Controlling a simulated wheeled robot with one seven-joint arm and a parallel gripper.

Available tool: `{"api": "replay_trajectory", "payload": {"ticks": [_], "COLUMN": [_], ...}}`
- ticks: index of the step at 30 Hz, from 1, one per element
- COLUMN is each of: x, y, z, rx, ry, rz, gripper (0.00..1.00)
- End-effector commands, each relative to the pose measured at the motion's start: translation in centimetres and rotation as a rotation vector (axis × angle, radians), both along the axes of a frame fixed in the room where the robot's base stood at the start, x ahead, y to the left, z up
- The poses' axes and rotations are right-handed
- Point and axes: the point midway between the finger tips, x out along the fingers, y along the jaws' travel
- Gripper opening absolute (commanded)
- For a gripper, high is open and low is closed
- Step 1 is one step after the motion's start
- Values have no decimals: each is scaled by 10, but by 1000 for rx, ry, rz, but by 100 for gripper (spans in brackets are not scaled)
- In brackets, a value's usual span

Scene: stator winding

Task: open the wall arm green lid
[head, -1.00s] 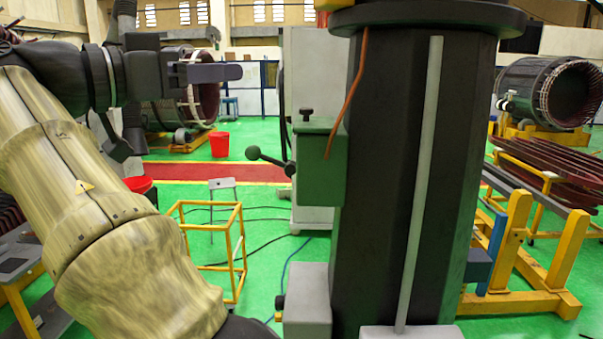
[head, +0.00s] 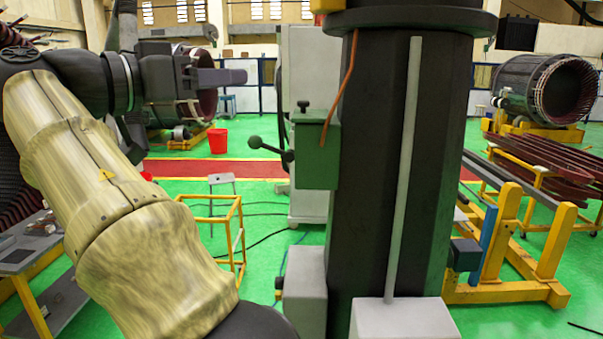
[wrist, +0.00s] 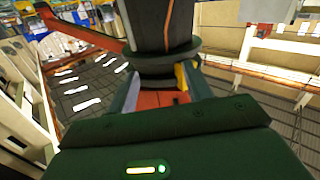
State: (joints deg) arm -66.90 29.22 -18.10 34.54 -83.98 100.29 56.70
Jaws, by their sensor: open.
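A green box (head: 318,160) is fixed to the left side of a dark upright column (head: 372,180) in the head view. Its thin green top (head: 315,117), which looks like the lid, lies flat and closed, with a small dark knob (head: 303,105) on it. My gripper (head: 238,77) is up and to the left of the box in the picture, apart from it. In the wrist view my gripper (wrist: 163,88) is open and empty, its two fingers spread. I cannot make out the green lid in the wrist view.
A dark lever with a ball end (head: 256,143) sticks out left of the box. An orange cable (head: 342,85) hangs down the column beside it. A yellow frame (head: 238,220) stands on the green floor below. Yellow stands (head: 510,240) are at the right.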

Motion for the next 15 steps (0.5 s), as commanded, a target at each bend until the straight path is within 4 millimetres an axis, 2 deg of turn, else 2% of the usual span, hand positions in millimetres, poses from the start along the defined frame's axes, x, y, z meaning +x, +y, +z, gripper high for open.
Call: {"api": "replay_trajectory", "payload": {"ticks": [8, 11, 15], "x": [46, 66, 98], "y": [-15, -24, -44], "z": [-33, -51, -91], "rx": [-81, -112, -156], "ry": [169, 252, 413], "rz": [47, 73, 125], "gripper": [50, 50, 50]}}
